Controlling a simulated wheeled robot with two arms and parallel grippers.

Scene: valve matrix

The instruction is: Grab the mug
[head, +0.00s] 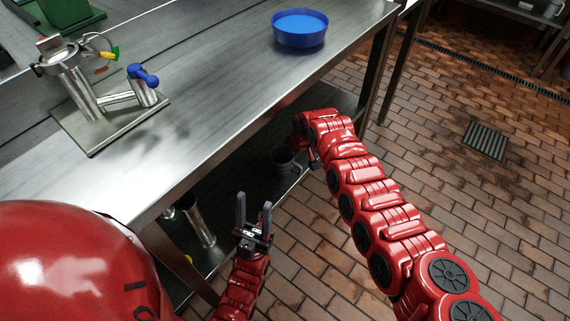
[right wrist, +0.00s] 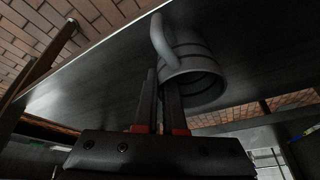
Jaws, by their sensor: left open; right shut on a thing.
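The grey mug (right wrist: 195,65) with a curved handle shows in the right wrist view, its open rim toward the camera. My right gripper (right wrist: 162,80) is shut on the mug's wall at the rim, close to the handle. One finger appears to be inside the opening and the other outside. In the head view, a dark mug-like shape (head: 284,161) shows in shadow under the table, beside the end of my right arm; the right fingers are hard to make out there. My left gripper (head: 254,207) is open and empty in front of the table's edge.
The steel table (head: 225,88) holds a blue bowl (head: 300,32) and a valve fixture with a blue handle (head: 142,76). A metal cylinder (head: 198,226) stands on the lower shelf, left of my left gripper. The tiled floor at right is open.

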